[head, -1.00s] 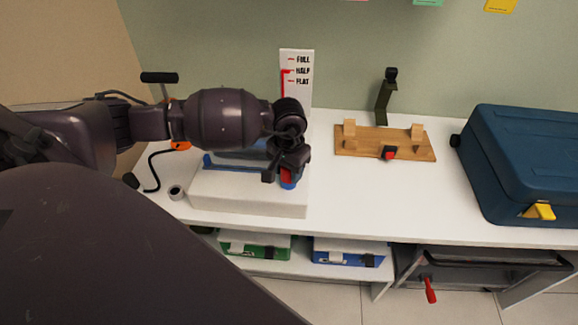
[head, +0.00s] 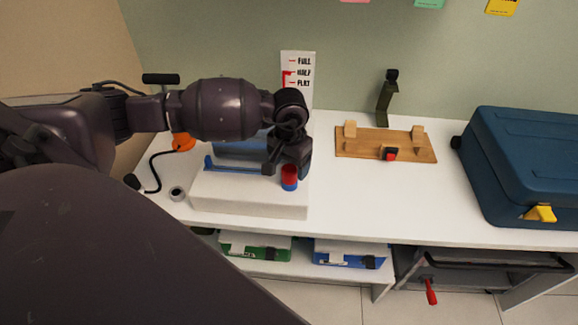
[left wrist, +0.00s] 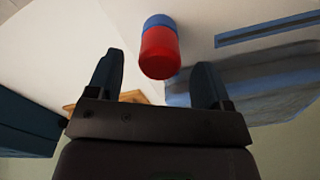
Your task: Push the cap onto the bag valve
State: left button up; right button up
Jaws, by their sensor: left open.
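The red cap (head: 289,172) sits upright on the blue bag valve (head: 289,186) at the right end of the white block. In the left wrist view the red cap (left wrist: 160,54) and blue valve (left wrist: 159,20) are in line and touching; I cannot tell how deep the cap sits. The blue bag (head: 240,150) lies behind, partly hidden by my left arm. My left gripper (head: 287,164) is open just above and behind the cap. In the left wrist view the cap shows between and beyond the open fingers (left wrist: 158,72), apart from both. My right gripper is not seen.
The white block (head: 250,196) stands on the white shelf (head: 370,210). A FULL/HALF/FLAT gauge (head: 303,68) stands behind. A wooden stand (head: 350,152) and blue case (head: 525,160) are at right.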

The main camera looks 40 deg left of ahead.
aim_at(290, 168)
pick_arm(q)
notch_tip(290, 168, up, 7)
jog(key=shift+r, duration=0.35)
jog(key=shift+s+r, duration=0.1)
jog(key=shift+r, duration=0.05)
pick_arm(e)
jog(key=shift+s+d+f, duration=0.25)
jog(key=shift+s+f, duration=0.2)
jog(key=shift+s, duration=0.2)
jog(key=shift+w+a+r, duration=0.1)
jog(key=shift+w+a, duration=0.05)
